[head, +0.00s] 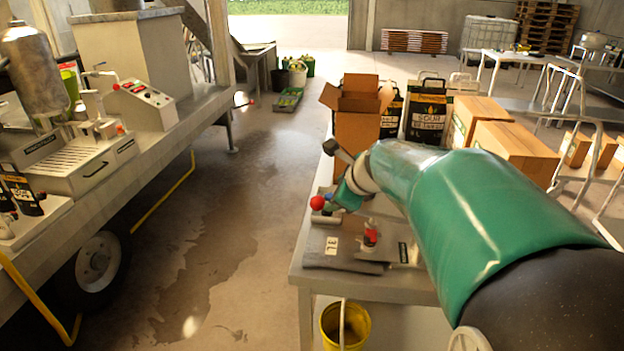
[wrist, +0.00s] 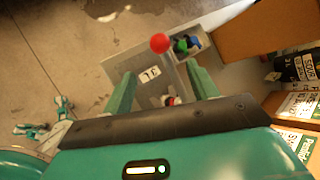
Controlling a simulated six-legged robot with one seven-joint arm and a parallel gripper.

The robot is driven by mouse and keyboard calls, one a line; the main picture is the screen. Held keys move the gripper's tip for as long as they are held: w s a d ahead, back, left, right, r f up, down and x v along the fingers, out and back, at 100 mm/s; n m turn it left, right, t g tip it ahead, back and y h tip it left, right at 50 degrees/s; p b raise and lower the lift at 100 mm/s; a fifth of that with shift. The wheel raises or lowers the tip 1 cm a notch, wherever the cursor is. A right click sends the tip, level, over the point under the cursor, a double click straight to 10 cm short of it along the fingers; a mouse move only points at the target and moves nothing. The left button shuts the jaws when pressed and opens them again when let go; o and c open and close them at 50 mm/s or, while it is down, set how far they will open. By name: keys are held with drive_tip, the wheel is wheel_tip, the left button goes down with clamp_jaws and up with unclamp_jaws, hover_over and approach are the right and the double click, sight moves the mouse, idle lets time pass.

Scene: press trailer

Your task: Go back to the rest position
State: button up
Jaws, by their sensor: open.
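My arm reaches from the lower right of the head view over a work table (head: 310,262). My gripper (wrist: 162,78) is open, with its two green fingers spread apart in the wrist view. It points down at the table top, and nothing is held between the fingers. A red ball knob (wrist: 160,43) on a grey lever shows beyond and between the fingertips. The knob also shows in the head view (head: 317,203), at the table's left edge. My arm hides part of the table and most of the gripper in the head view.
An open cardboard box (head: 357,138), dark labelled bags (head: 428,112) and closed cartons (head: 514,149) stand behind my arm. A yellow bucket (head: 357,322) is low by the table. The trailer (head: 165,140) stands left, with clear floor (head: 235,215) between.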

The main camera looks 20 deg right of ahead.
drive_tip(key=s+a+f+n+g, duration=0.1)
drive_tip(key=s+a+n+g, duration=0.1)
drive_tip(key=s+a+n, duration=1.4)
drive_tip(key=n, duration=0.5)
drive_tip(key=shift+s+a+g, duration=0.25)
drive_tip(key=shift+a+g, duration=0.1)
drive_tip(key=shift+g, duration=0.05)
drive_tip(key=s+n, duration=0.1)
drive_tip(key=n, duration=0.1)
drive_tip(key=s+f+n, duration=0.1)
drive_tip(key=s+n, duration=0.2)
drive_tip(key=shift+s+a+f+n+g, duration=0.25)
drive_tip(key=shift+s+a+n+g, duration=0.05)
drive_tip(key=shift+a+n, duration=0.1)
drive_tip(key=c, duration=0.3)
drive_tip(key=shift+s, duration=0.1)
drive_tip(key=c, duration=0.4)
clamp_jaws()
drive_tip(key=shift+a, duration=0.1)
drive_tip(key=shift+a, duration=0.1)
